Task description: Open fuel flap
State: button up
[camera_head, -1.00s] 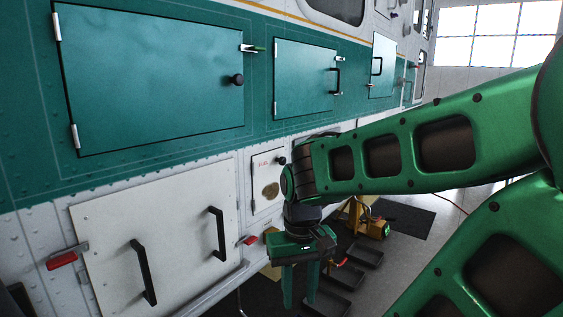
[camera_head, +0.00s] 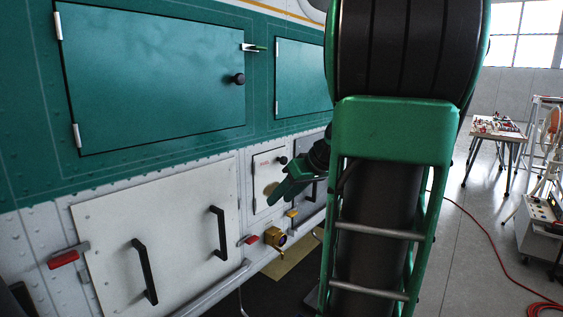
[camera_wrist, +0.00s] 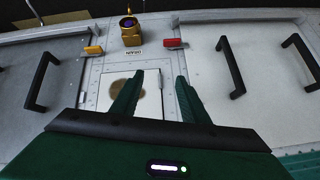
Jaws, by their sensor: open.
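The small white flap (camera_head: 262,167), with red lettering, a brown round patch and a black knob (camera_head: 282,160) at its upper right, sits closed low on the helicopter's side. In the wrist view the flap (camera_wrist: 150,103) shows upside down, between and behind my fingers. My gripper (camera_head: 280,192) is open and empty in front of the flap's lower part; its open fingers (camera_wrist: 160,80) show in the wrist view. The knob is not visible in the wrist view. I cannot tell whether the fingers touch the flap.
A white panel with two black handles (camera_head: 160,240) lies left of the flap. Larger teal doors (camera_head: 150,80) are above. A brass drain fitting (camera_head: 275,238) and red latch (camera_head: 249,240) are below.

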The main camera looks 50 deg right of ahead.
jog(key=d+r+n+t, duration=0.1)
jog(key=d+r+t, duration=0.2)
jog(key=d+r, duration=0.4)
jog(key=n+t, duration=0.1)
jog(key=t, duration=0.2)
send_near(286, 159)
jog(key=shift+g, duration=0.3)
jog(key=x, duration=0.8)
jog(key=shift+w+a+r, duration=0.1)
jog(key=shift+w+a, duration=0.05)
jog(key=shift+w, duration=0.3)
grip_shut()
